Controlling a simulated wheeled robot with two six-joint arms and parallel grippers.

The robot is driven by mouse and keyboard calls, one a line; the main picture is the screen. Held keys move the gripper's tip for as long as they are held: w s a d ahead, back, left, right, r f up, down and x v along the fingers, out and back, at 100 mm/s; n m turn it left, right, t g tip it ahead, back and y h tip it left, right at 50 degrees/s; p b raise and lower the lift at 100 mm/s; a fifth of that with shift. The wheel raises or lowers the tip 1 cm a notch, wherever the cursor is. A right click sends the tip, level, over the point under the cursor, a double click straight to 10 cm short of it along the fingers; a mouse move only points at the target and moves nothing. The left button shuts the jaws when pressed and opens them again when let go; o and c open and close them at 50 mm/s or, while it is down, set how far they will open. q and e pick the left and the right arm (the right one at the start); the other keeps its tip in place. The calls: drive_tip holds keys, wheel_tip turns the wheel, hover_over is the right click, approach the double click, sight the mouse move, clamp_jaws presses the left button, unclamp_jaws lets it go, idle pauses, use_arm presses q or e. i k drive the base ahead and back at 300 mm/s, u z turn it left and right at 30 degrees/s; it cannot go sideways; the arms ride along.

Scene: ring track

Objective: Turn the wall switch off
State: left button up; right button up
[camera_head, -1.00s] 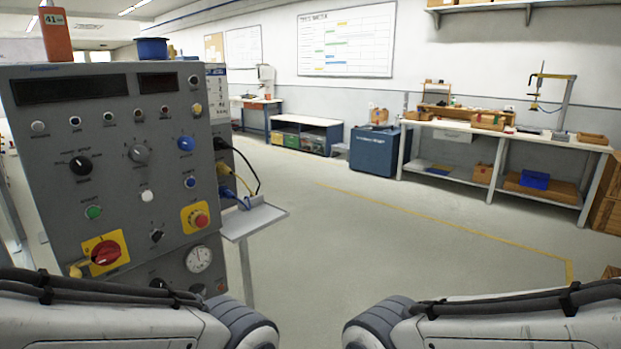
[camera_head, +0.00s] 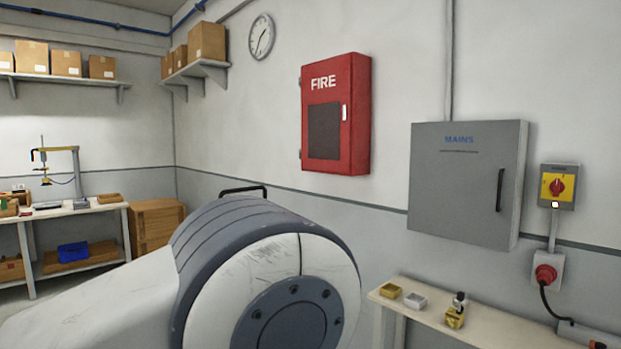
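The wall switch (camera_head: 557,187) is a small grey box with a yellow plate and a red rotary knob, on the wall at the right of the head view. The knob's exact position is too small to read. A small pale lit-looking square sits just below the yellow plate. A conduit runs down from the switch to a red socket (camera_head: 545,275) with a black cable plugged in. One of my arms fills the lower middle of the view. Neither gripper is in view.
A grey cabinet marked MAINS (camera_head: 465,182) hangs left of the switch, and a red FIRE cabinet (camera_head: 336,114) further left. A narrow shelf (camera_head: 475,335) with small trays stands below. A workbench (camera_head: 75,212) is at the far left.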

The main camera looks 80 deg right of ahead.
sight(557, 188)
drive_tip(key=z, duration=3.4)
drive_tip(key=k, duration=0.55)
drive_tip(key=u, duration=1.4)
drive_tip(key=i, duration=1.7)
drive_tip(key=z, duration=0.75)
drive_tip(key=i, duration=0.65)
drive_tip(key=z, duration=0.8)
